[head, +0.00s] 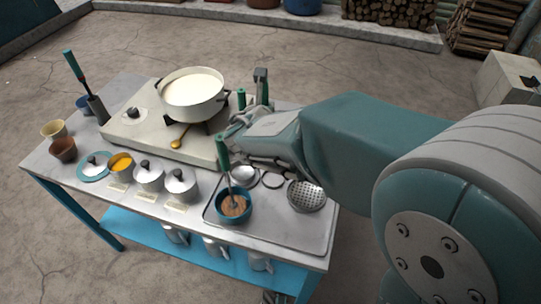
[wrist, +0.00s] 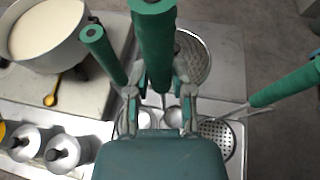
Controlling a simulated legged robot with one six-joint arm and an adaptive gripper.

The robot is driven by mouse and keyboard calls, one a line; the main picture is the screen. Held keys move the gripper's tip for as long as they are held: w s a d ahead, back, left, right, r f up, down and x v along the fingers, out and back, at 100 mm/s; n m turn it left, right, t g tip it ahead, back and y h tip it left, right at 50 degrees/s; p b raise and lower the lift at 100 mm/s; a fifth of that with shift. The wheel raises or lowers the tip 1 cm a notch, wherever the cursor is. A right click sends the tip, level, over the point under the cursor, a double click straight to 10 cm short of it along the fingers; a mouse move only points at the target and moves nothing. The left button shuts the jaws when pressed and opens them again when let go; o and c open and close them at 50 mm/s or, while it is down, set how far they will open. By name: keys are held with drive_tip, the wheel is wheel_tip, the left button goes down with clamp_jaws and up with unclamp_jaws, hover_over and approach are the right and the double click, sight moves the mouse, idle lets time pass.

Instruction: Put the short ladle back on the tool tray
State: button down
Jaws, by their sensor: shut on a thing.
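My gripper (wrist: 158,92) is shut on a green-handled tool, taken to be the short ladle (wrist: 153,45); its handle stands up between the fingers in the wrist view. My gripper also shows in the head view (head: 243,124), above the back of the tool tray (head: 290,232), right of the stove. The lower end of the held tool is largely hidden by my gripper, so I cannot tell whether it touches the tray. Two round ladle-like bowls (head: 243,175) show on the tray below my gripper; I cannot tell which belongs to the held tool.
A pot of milk (head: 193,90) stands on the stove (head: 145,135). A perforated skimmer (head: 306,195) lies at the tray's right. A teal bowl (head: 234,207) with an upright green-handled tool (head: 222,153) stands on the tray. Lidded canisters (head: 149,175) stand left. The tray's front right is bare.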

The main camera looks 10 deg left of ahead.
wheel_tip(320, 180, down, 9)
drive_tip(key=shift+r, duration=0.15)
idle(0.4)
drive_tip(key=c, duration=0.5)
unclamp_jaws()
